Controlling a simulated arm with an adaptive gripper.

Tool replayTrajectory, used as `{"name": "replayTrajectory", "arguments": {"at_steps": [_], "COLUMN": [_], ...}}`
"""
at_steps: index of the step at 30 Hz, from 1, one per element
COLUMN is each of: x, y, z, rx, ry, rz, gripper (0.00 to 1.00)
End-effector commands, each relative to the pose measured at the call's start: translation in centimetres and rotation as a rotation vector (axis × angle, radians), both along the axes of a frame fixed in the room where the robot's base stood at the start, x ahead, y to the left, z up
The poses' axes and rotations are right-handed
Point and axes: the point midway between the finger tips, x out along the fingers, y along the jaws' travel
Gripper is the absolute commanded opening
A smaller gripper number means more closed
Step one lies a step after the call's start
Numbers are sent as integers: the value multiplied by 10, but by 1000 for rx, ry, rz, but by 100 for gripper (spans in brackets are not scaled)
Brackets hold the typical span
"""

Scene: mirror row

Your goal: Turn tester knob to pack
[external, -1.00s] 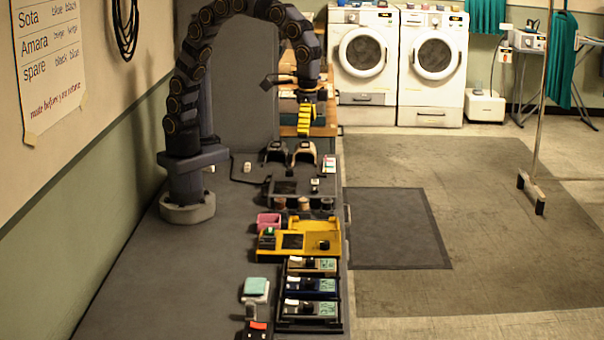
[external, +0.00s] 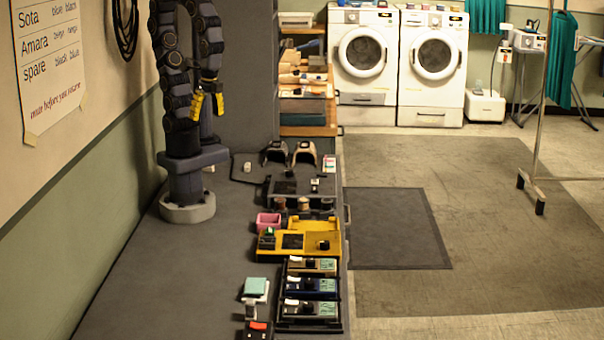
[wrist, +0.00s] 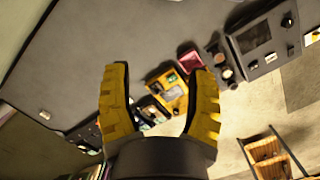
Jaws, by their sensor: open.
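Two panels on the bench have dark screens, and I cannot tell which is the tester. One is a yellow unit (external: 270,254) with a small black knob (external: 323,245) at its right. The other is a dark grey unit (external: 272,194) behind it, with a small black-and-white part (external: 315,186) at its right. The wrist view shows the grey unit (wrist: 238,46) at upper right and the yellow unit (wrist: 179,104) between my fingers. My gripper (external: 208,104) is open and empty, high beside my arm column, well away from both. Its yellow fingers (wrist: 160,70) are spread in the wrist view.
Several meters in a dark rack (external: 310,300) stand at the bench's front right. A pink bin (external: 268,222) and dark spools sit between the panels. Two stands (external: 304,153) are farther back. The bench's left side (external: 170,280) is clear. Washing machines (external: 363,55) stand beyond.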

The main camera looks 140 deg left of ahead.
Motion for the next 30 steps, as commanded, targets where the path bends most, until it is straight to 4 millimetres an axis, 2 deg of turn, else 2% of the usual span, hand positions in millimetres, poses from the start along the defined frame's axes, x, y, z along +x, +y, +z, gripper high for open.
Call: {"name": "replayTrajectory", "arguments": {"at_steps": [8, 14, 20, 24, 30], "x": [106, 185, 253, 288, 310], "y": [-13, -2, 33, 70, 123], "z": [-5, -30, -77, -122, -179], "rx": [-113, -187, -227, -226, -192], "ry": [34, 73, 123, 160, 189], "rz": [280, 556, 876, 1117, 1395], "gripper": [55, 55, 55, 55, 55]}}
